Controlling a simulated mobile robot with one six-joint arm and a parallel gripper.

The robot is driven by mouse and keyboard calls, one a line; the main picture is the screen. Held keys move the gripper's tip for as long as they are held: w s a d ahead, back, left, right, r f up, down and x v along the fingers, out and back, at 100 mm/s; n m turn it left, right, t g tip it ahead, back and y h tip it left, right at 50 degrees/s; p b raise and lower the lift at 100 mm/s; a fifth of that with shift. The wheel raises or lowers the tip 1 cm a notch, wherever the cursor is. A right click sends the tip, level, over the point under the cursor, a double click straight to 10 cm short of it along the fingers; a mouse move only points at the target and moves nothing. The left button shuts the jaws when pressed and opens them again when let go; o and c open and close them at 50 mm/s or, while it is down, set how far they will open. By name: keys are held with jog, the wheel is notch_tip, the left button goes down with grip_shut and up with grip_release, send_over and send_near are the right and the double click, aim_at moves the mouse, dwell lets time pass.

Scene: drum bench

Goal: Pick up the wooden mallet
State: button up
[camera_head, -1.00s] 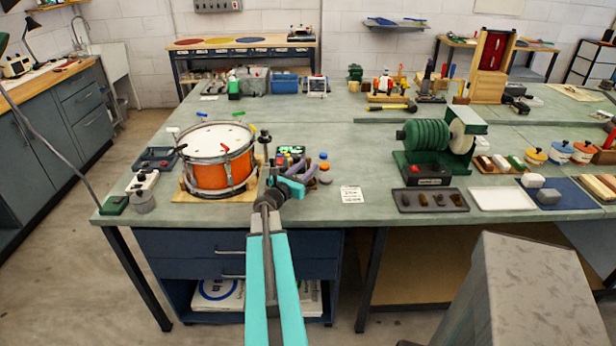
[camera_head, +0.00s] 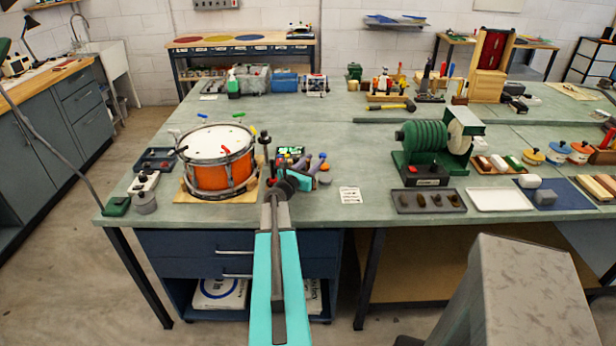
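I cannot make out a wooden mallet for certain. A hammer-like tool (camera_head: 390,106) with yellow and black parts lies at the back middle of the bench; it is too small to tell if it is wood. My gripper (camera_head: 317,161) is over the bench just right of the orange drum (camera_head: 222,172), at the end of my teal arm. Its grey-purple fingers point away from me, and small things behind it are partly hidden. I cannot tell whether it is open or shut, and I see nothing clearly held in it.
A green machine with a wheel (camera_head: 425,137) stands right of the middle. A dark tray (camera_head: 405,209) and a white tray (camera_head: 499,199) lie in front of it. A white card (camera_head: 350,195) lies right of my gripper. The bench between drum and machine is mostly clear.

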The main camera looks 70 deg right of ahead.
dwell(0.4)
grip_shut()
jog(key=shift+r, duration=0.15)
jog(key=s+a+r+b, duration=0.1)
jog(key=a+r, duration=0.1)
jog(key=a, duration=0.4)
jog(key=s+a+r+b, duration=0.1)
jog(key=a+r, duration=0.1)
jog(key=a, duration=0.5)
jog(key=shift+s+r, duration=0.3)
jog(key=shift+r, duration=0.05)
dwell(0.3)
jog(key=shift+a+r+p, duration=0.1)
jog(key=shift+a+p, duration=0.05)
jog(key=shift+p, duration=0.55)
jog(key=a+p, duration=0.1)
jog(key=p, duration=0.3)
jog(key=a+p, duration=0.1)
jog(key=p, duration=0.3)
jog(key=shift+s, duration=0.3)
jog(key=shift+a+p, duration=0.2)
jog(key=shift+p, duration=0.7)
